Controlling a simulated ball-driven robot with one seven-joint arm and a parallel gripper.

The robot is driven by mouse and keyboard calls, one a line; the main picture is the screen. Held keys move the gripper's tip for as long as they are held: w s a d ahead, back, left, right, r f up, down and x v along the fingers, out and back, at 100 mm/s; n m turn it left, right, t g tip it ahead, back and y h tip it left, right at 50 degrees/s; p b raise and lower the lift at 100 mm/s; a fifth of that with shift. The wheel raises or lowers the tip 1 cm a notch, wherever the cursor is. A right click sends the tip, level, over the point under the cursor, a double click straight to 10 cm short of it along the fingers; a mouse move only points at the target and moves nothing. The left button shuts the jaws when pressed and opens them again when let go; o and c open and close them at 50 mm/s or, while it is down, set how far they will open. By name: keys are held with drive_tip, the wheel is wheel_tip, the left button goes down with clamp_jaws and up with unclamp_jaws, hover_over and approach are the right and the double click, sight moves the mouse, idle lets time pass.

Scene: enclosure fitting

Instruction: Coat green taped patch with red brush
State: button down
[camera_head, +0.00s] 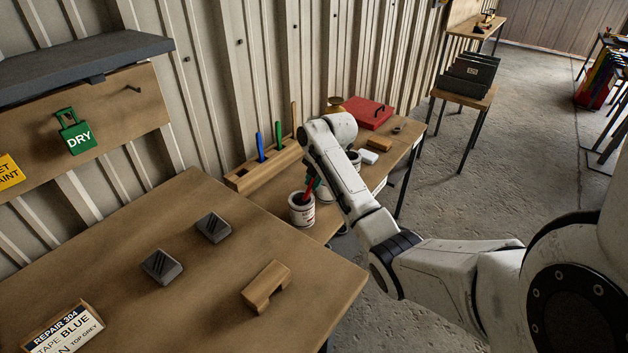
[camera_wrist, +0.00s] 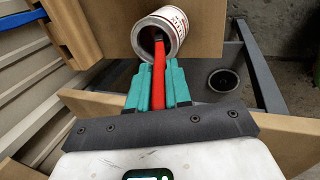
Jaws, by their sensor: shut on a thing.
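My gripper (camera_wrist: 157,88) has teal fingers and is shut on the red brush (camera_wrist: 158,60). The brush points into the mouth of a white paint can (camera_wrist: 181,20) with red lettering; how deep the tip sits is hard to tell. In the head view the red brush (camera_head: 308,190) shows at the opening of the same can (camera_head: 301,214), on the lower bench beside the wall. My arm partly hides the gripper there. No green taped patch can be made out in either view.
A wooden rack (camera_head: 241,182) holds upright blue (camera_head: 260,148) and green (camera_head: 278,136) handles. A red case (camera_head: 368,113) lies behind. The near table (camera_head: 205,285) bears two dark blocks, a wooden block (camera_head: 266,286) and a "REPAIR 304" card (camera_head: 66,330). A green DRY tag (camera_head: 76,135) hangs on the wall.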

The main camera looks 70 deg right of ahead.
drive_tip(key=shift+r+p, duration=2.6)
drive_tip(key=shift+r, duration=0.75)
